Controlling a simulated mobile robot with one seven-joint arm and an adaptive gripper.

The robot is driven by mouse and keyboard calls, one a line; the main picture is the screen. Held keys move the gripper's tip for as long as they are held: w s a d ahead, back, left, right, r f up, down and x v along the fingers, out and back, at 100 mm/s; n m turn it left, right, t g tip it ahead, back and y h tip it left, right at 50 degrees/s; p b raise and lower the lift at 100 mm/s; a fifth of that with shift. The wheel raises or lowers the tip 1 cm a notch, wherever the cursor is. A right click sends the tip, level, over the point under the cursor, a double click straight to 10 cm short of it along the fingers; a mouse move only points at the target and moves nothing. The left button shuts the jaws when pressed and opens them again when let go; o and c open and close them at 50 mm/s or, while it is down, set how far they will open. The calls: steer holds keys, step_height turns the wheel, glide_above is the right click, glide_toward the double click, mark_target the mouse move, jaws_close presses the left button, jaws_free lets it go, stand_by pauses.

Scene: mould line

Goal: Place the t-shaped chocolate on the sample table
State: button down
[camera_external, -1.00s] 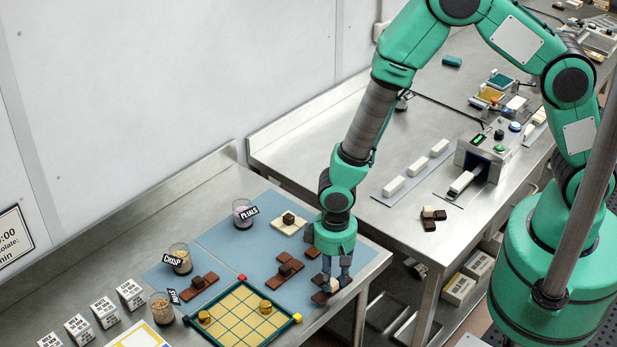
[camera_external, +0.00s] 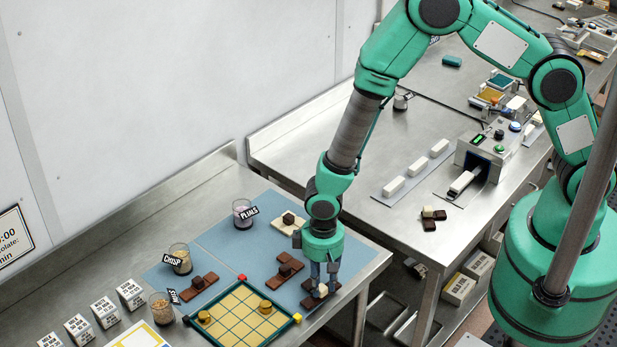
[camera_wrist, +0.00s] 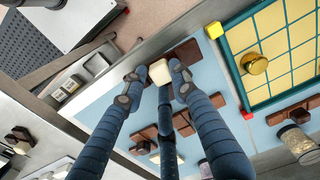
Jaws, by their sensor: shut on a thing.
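A brown chocolate bar with a cream block on top (camera_external: 309,302) is at my gripper (camera_external: 322,281), over the front right part of the blue mat. My gripper points down and is shut on this cream-topped chocolate. I cannot tell whether the bar touches the mat. Similar brown chocolates with brown knobs lie on the blue mat at its left (camera_external: 198,284) and middle (camera_external: 285,270). A white bar with a brown knob (camera_external: 290,223) lies farther back.
The yellow grid board (camera_external: 243,312) with round gold pieces stands just left of my gripper. Labelled cups (camera_external: 181,259) and white boxes (camera_external: 131,294) line the left. Bare blue mat (camera_external: 225,236) shows at the back. The other steel table holds a machine and white bars.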

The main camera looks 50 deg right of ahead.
mark_target(321, 285)
steer(key=shift+f, duration=0.7)
steer(key=shift+f, duration=0.2)
steer(key=c, duration=1.4)
jaws_free()
steer(key=shift+r, duration=0.2)
steer(key=shift+r+b, duration=0.7)
steer(key=shift+r, duration=5.3)
steer(key=shift+w+r, duration=0.1)
